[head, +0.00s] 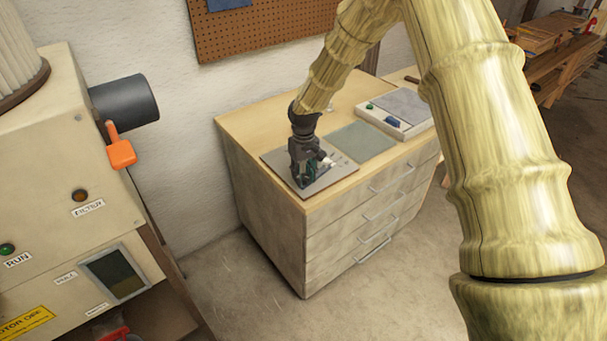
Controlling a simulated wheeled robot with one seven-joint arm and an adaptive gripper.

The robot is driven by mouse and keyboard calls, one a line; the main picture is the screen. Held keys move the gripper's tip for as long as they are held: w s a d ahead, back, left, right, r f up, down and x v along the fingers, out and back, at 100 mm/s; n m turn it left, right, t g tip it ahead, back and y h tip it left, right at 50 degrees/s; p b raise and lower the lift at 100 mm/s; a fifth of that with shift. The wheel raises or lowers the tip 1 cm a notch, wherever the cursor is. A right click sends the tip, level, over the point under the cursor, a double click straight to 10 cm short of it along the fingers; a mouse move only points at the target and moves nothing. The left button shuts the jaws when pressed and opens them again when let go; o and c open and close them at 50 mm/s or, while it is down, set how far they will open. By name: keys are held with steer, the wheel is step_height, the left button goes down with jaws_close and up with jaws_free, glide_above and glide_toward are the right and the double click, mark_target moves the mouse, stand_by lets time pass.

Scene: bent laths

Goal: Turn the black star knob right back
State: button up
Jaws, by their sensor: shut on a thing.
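My gripper (309,172) points down over a grey plate (336,176) on the left part of the wooden cabinet top. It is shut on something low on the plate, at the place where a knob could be. The black star knob itself cannot be made out; the dark fingers cover that spot. Some small light-coloured parts show just right of the fingers, too small to name.
A grey-green mat (360,142) lies right of the plate. Behind it stands a pale box (405,108) with a green button and a blue part. A machine (60,190) with an orange lever (121,151) stands at left. Drawer handles (375,250) stick out in front.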

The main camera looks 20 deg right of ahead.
mark_target(304, 177)
steer(key=n, duration=0.4)
steer(key=shift+n, duration=2.3)
steer(key=o, duration=1.1)
steer(key=shift+c, duration=0.2)
step_height(304, 177, up, 12)
